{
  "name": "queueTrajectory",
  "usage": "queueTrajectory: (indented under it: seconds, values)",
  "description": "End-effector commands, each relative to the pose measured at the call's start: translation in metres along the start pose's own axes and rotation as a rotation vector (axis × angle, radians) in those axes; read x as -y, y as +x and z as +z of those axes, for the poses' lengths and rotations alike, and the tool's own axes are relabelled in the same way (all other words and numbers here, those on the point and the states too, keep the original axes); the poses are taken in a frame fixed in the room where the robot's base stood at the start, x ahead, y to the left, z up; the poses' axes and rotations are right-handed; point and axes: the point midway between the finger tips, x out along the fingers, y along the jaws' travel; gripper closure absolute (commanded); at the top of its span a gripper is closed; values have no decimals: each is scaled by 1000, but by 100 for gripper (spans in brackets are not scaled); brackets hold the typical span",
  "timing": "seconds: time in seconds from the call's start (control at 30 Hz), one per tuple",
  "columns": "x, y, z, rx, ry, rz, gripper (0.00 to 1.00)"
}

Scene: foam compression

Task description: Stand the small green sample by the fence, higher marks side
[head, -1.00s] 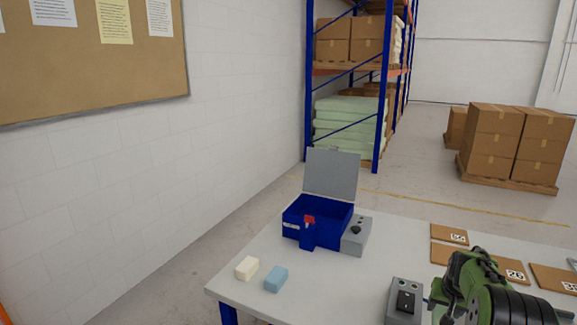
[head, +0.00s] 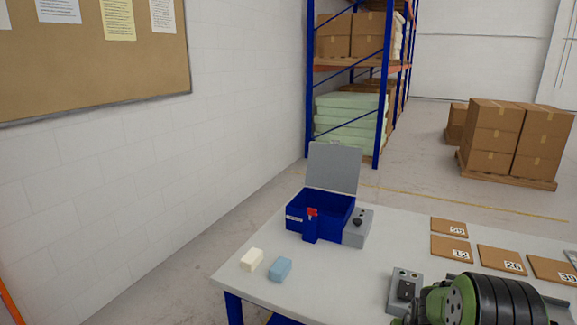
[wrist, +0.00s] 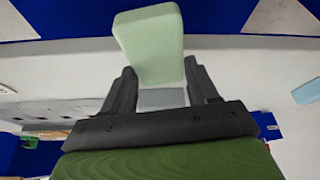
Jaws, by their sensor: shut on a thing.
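The small pale green sample (wrist: 148,42) shows in the wrist view as a block held between the two dark fingers of my gripper (wrist: 160,88). Its far end sticks out beyond the fingertips. My gripper is shut on it. Whether the sample touches anything is not clear. In the head view my arm fills the bottom right, and the gripper and sample are not visible there. I cannot make out the fence for certain.
A blue box (head: 300,222) with its grey lid raised stands on the light table (head: 330,285). Cream (head: 251,259) and light blue (head: 280,269) blocks lie near its left end. A switch box (head: 404,291) sits by my arm. Numbered brown plates (head: 451,248) lie at right.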

Motion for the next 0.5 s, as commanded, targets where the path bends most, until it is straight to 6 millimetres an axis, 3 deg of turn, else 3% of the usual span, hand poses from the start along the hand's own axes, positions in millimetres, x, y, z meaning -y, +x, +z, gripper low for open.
queueTrajectory:
  seconds: [0.03,0.2,0.5]
  values:
    - [18,5,20,10,-34,-16,74]
    - [67,20,73,9,-130,-54,74]
    - [119,35,128,6,-229,-95,74]
